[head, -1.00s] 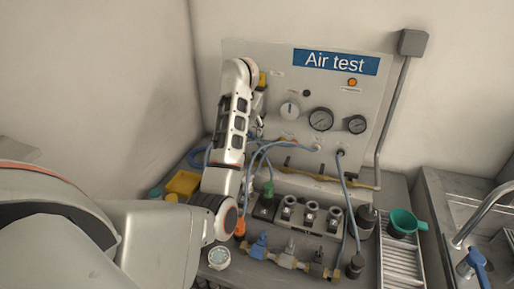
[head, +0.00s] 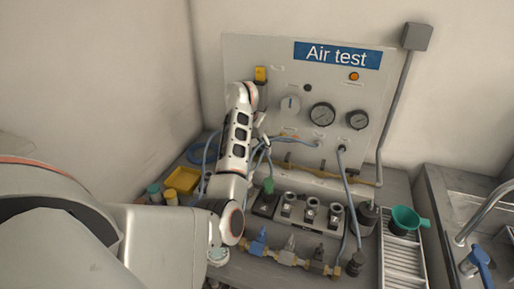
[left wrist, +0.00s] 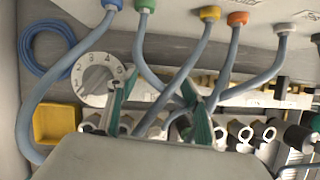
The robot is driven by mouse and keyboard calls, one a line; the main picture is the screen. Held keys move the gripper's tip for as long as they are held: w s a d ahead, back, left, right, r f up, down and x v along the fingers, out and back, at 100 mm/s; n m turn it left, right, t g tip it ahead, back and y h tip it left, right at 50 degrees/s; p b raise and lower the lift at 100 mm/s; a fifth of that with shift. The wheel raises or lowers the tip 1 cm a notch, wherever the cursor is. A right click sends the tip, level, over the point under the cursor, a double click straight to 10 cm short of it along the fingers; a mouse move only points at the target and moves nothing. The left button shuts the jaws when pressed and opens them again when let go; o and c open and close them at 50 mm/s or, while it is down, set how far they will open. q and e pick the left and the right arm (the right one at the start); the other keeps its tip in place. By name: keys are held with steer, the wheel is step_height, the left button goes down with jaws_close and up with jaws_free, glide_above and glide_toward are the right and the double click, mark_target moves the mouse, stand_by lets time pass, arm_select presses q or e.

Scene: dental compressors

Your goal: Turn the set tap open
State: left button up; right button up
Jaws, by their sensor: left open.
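Several taps show in the head view: a row on the bench with a blue-handled tap (head: 258,243), a grey-handled tap (head: 289,246) and a dark-handled tap (head: 318,254), and a brass pipe (head: 330,178) with small levers along the panel's foot. I cannot tell which is the set tap. My left gripper (head: 262,132) is in front of the panel's left part, partly hidden by its arm. In the left wrist view its green-padded fingers (left wrist: 158,114) are apart, with grey-blue hoses (left wrist: 185,75) running across the space between them. No tap is held. My right gripper is out of view.
The "Air test" panel (head: 375,95) carries a dial (head: 290,105) and two gauges (head: 322,115). A yellow bin (head: 183,180) stands left. A green funnel (head: 408,219) and a sink (head: 460,205) are at right. Hoses crowd the space around my gripper.

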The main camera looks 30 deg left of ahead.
arm_select(q)
steer(key=c, duration=1.1)
steer(key=shift+d+n+b, duration=0.1)
steer(key=shift+n+b, duration=0.25)
steer(key=shift+n, duration=0.15)
steer(key=shift+r+y, duration=0.1)
steer(key=shift+y, duration=0.2)
steer(key=o, duration=1.1)
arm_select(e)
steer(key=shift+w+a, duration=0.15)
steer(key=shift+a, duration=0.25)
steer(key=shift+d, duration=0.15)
arm_select(q)
steer(key=v, duration=1.2)
